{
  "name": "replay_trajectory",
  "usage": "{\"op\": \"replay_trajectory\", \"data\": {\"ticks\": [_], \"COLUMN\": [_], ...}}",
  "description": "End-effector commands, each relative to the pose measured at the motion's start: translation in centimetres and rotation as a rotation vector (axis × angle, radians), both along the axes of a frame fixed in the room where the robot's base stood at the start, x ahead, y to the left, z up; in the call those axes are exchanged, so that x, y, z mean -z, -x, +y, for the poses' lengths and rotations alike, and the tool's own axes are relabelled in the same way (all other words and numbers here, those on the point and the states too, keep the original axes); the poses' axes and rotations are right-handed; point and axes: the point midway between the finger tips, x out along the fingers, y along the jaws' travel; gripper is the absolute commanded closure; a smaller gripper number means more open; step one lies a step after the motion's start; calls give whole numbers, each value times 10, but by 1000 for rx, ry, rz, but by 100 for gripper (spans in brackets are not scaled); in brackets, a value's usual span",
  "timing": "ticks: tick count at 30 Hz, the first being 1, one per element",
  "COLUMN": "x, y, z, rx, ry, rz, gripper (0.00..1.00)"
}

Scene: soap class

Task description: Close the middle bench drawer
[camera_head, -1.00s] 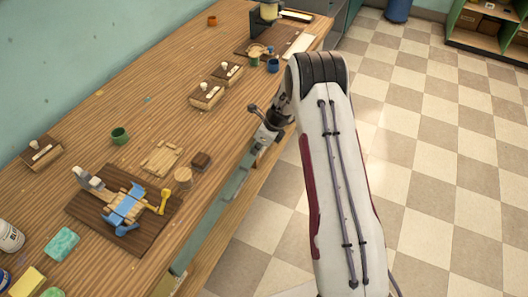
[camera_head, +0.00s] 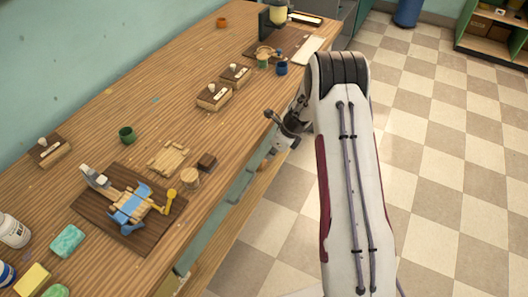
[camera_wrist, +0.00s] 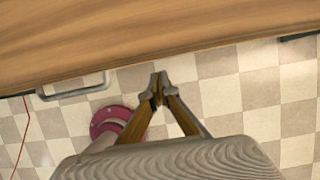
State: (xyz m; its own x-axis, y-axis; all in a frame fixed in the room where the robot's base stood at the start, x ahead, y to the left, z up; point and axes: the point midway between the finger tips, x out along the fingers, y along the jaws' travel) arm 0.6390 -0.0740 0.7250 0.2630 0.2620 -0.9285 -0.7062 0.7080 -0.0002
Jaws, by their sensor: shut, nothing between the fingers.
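The bench (camera_head: 105,110) has a wooden top, with teal fronts (camera_head: 240,184) along its floor side below the edge. I cannot tell for sure which front is the middle drawer or how far out it stands. In the wrist view, a grey bar handle (camera_wrist: 72,90) juts out below the bench edge on the left. My gripper (camera_wrist: 158,86) is shut and empty, fingertips over the floor just outside the edge, to the right of that handle and apart from it. In the head view my wrist is by the bench's front edge; my fingertips are hard to make out there.
Another dark piece (camera_wrist: 298,37) shows at the bench edge.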

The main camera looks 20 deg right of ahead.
Motion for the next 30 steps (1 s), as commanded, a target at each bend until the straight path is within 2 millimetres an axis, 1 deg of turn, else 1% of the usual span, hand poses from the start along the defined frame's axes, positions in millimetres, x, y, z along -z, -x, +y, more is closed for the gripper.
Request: {"op": "replay_trajectory", "data": {"ticks": [1, 3, 21, 25, 30], "x": [0, -10, -77, -86, -92], "y": [7, 7, 27, 30, 32], "z": [-7, -8, -28, -30, -32], "rx": [2, 0, 0, 0, 0], "ry": [0, 2, 1, 0, 1], "rz": [3, -2, 1, 3, 4], "gripper": [100, 100, 100, 100, 100]}}
